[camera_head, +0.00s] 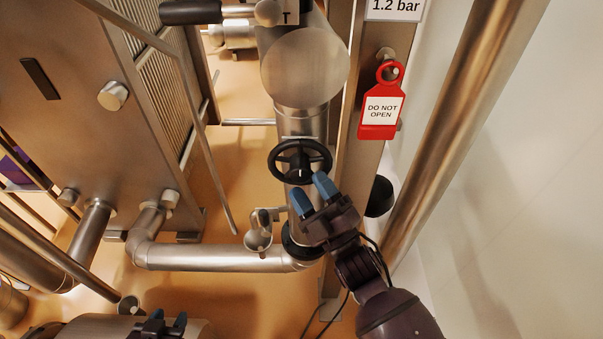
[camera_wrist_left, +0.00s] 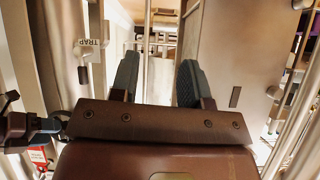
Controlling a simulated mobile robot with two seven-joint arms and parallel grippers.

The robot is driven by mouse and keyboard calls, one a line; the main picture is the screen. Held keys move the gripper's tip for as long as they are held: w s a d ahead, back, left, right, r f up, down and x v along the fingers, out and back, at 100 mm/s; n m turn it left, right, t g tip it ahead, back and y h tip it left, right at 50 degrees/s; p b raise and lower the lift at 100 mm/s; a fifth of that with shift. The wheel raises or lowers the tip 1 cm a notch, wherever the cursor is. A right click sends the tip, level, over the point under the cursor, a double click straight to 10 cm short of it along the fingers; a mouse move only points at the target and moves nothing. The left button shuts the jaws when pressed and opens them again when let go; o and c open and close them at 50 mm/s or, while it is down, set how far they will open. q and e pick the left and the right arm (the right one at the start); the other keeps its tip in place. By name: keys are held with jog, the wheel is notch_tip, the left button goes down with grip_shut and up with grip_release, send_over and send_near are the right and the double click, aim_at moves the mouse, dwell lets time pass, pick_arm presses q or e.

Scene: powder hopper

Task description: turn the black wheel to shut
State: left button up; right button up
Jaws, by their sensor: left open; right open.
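The black wheel (camera_head: 300,160) is a small spoked handwheel on the upright steel pipe, in the middle of the head view. My right gripper (camera_head: 309,185) is open, its two blue fingertips just below the wheel's lower right rim in the picture. I cannot tell whether they touch the rim; nothing shows between the fingers. My left gripper (camera_head: 169,318) is at the bottom edge of the head view, well away from the wheel. In the left wrist view its fingers (camera_wrist_left: 158,82) are apart and empty. The wheel is not visible there.
A red "DO NOT OPEN" tag (camera_head: 380,111) hangs on the steel post right of the wheel. A horizontal pipe (camera_head: 215,258) runs left below it. A large steel cabinet (camera_head: 70,80) stands at left. A thick slanted pipe (camera_head: 465,110) is at right.

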pick_arm(q)
jog(key=shift+w+d+r, duration=0.1)
jog(key=shift+w, duration=0.35)
pick_arm(e)
jog(key=v, duration=0.6)
jog(key=shift+s+d+f, duration=0.15)
jog(key=shift+s+d, duration=0.05)
jog(key=shift+s, duration=0.1)
pick_arm(q)
jog(key=shift+s, duration=0.2)
jog(key=shift+s+f, duration=0.35)
jog(key=shift+s, duration=0.05)
